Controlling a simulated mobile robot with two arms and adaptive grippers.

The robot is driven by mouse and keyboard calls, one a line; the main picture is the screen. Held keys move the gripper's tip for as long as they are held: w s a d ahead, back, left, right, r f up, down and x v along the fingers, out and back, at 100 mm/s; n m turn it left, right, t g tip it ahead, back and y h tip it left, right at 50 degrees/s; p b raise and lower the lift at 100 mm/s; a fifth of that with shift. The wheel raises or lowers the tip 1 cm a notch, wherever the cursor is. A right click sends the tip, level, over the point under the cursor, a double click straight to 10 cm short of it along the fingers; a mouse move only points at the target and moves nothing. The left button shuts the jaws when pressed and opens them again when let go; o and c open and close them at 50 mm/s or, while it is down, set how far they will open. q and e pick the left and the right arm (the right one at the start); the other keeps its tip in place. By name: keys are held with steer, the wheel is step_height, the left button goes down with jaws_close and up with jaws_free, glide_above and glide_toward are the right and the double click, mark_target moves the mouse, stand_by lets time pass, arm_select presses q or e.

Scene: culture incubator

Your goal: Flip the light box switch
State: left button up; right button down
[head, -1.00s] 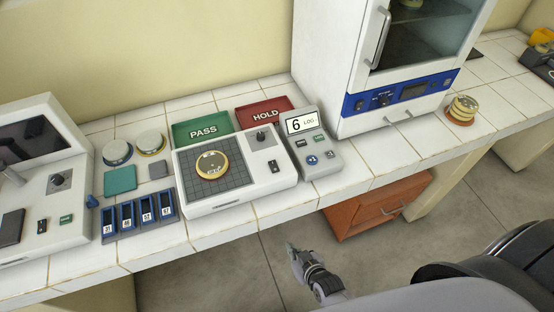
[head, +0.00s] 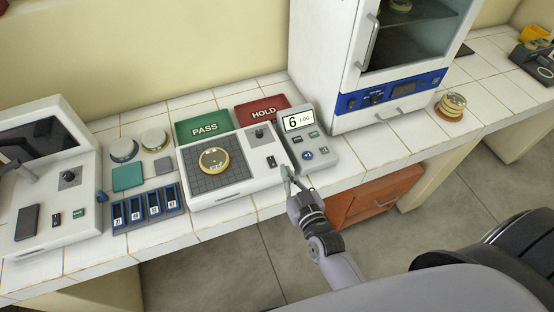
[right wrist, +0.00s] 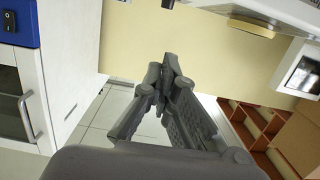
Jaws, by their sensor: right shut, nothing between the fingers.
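The light box (head: 231,188) is a white unit with a dark gridded plate and a yellow-rimmed dish (head: 214,161) on it. Its small black rocker switch (head: 271,161) sits on the right side of the top, below a dark knob (head: 259,133). My right gripper (head: 287,172) is shut and empty, just to the right of and in front of the switch, near the gap between the light box and the grey counter unit. Contact cannot be told. The closed fingers also show in the right wrist view (right wrist: 165,75), where the switch is not seen. My left gripper is not in view.
The grey counter unit (head: 322,159) showing 6 stands right of the light box. Green PASS (head: 203,128) and red HOLD (head: 263,112) trays lie behind. A white incubator (head: 330,60) stands at right. A blue slotted rack (head: 120,229) lies left.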

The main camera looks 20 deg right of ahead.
steer(key=b, duration=0.5)
glide_above(275, 163)
steer(key=s, duration=0.1)
steer(key=shift+a+f, duration=0.1)
steer(key=shift+f, duration=0.7)
steer(key=f+b, duration=0.1)
steer(key=w+f+b, duration=0.1)
steer(key=shift+f+b, duration=0.3)
steer(key=shift+f, duration=0.05)
steer(key=shift+f+b, duration=0.45)
steer(key=shift+b, duration=0.15)
